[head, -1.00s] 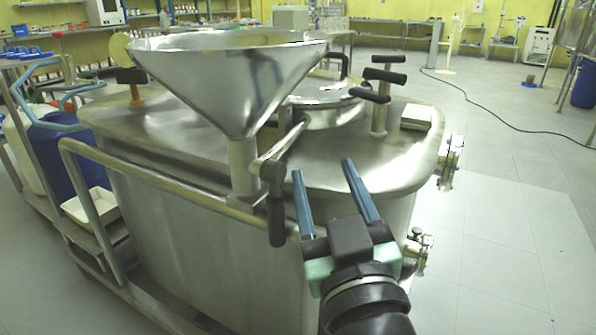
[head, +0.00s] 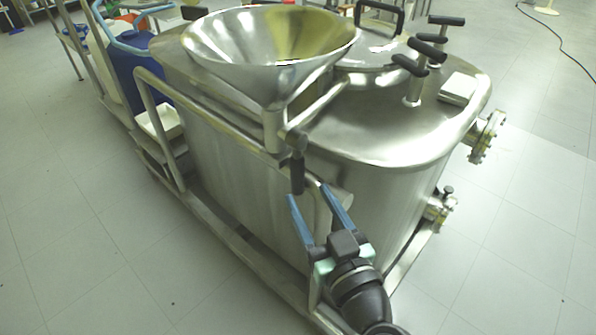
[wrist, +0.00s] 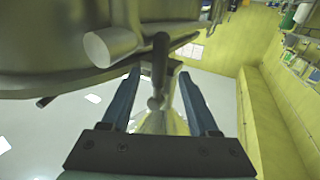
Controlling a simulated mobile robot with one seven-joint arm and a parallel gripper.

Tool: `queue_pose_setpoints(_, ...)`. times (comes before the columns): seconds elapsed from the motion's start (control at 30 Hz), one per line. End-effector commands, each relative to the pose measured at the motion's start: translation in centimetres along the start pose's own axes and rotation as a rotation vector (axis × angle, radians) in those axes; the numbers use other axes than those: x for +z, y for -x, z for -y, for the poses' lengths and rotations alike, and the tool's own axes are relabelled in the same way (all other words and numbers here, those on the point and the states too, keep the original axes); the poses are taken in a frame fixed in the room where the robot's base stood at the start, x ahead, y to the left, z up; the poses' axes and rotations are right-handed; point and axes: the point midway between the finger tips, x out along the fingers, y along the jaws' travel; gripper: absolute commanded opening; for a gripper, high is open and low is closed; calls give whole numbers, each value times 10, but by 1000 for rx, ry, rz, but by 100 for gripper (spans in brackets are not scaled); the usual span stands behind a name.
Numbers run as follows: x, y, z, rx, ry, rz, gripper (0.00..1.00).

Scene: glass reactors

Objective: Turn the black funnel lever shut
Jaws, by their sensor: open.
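The black funnel lever (head: 297,173) hangs down from the valve below the steel funnel (head: 270,45), in front of the tank wall. My gripper (head: 308,192) is open and empty, its two blue fingers pointing up toward the lever. In the head view the fingertips are around the lever's lower end, one to each side. In the wrist view the dark lever (wrist: 160,62) shows between the two fingers (wrist: 160,73). I cannot tell how deep it sits between them, and no contact is visible.
The steel tank (head: 390,135) fills the middle, with a handrail (head: 160,90) along its left side. A rounded grey pipe end (wrist: 110,45) is close to the left finger in the wrist view. Flanged ports (head: 487,137) jut from the tank's right. Floor is clear at front left.

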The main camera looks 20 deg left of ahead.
Motion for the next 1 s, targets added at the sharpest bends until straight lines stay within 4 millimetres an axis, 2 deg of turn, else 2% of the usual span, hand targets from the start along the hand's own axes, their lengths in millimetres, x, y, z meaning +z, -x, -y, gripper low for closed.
queue_pose_setpoints(0.1, -1, -26, 0, -3, 2, 0, 61)
queue_pose_setpoints(0.3, 0, -56, 0, -1, 2, 0, 61)
queue_pose_setpoints(0.5, 0, -68, 0, 0, 0, 1, 61)
queue_pose_setpoints(0.77, 0, -68, 0, 1, 0, 0, 61)
queue_pose_setpoints(1.0, 0, -68, 0, 1, 1, 0, 18)
